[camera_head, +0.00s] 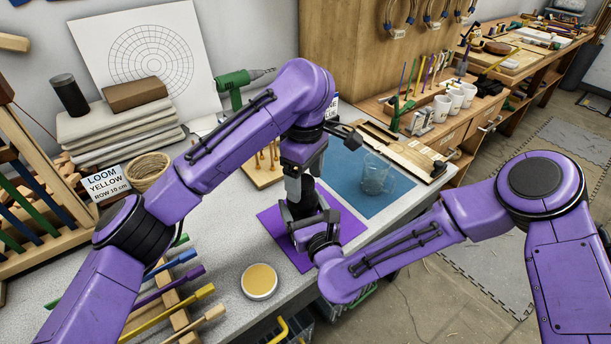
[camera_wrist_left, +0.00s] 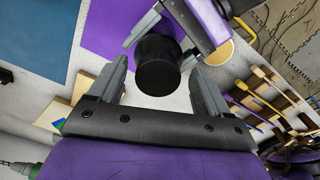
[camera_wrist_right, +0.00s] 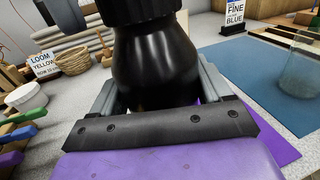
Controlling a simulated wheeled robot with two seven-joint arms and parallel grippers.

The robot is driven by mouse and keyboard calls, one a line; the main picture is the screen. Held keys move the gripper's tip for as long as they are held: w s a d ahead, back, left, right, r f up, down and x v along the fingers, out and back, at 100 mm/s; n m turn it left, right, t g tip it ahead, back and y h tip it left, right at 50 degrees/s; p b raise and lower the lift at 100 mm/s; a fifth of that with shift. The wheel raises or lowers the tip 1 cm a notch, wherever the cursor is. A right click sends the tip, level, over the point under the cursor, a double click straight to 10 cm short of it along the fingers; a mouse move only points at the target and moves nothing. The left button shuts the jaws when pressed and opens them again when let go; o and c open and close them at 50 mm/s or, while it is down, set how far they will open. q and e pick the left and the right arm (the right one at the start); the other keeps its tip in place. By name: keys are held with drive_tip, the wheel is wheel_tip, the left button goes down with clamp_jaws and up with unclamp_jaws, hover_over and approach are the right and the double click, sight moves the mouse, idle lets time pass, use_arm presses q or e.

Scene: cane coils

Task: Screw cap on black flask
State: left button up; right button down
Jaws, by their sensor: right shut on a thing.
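The black flask (camera_wrist_right: 158,68) stands upright in my right gripper (camera_wrist_right: 160,95), which is shut around its body. A wider black cap (camera_wrist_right: 135,8) sits at its neck, cut off by the top of the right wrist view. I cannot tell how tightly it is seated. In the left wrist view the round dark top of the cap (camera_wrist_left: 157,76) lies ahead, between the lines of my left fingers. My left gripper (camera_wrist_left: 158,92) is open, its fingers apart with gaps on both sides. In the head view my left gripper (camera_head: 293,185) points down above the right one (camera_head: 303,226); the arms hide most of the flask.
A purple mat (camera_head: 348,224) lies below the grippers, beside a blue mat (camera_head: 395,190) with a clear glass beaker (camera_head: 375,176). A wooden peg board (camera_head: 262,173) stands behind. A round yellow-topped tin (camera_head: 259,281) and colored rods (camera_head: 172,303) are near the front edge.

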use_arm(q)
drive_tip(key=shift+r, duration=2.25)
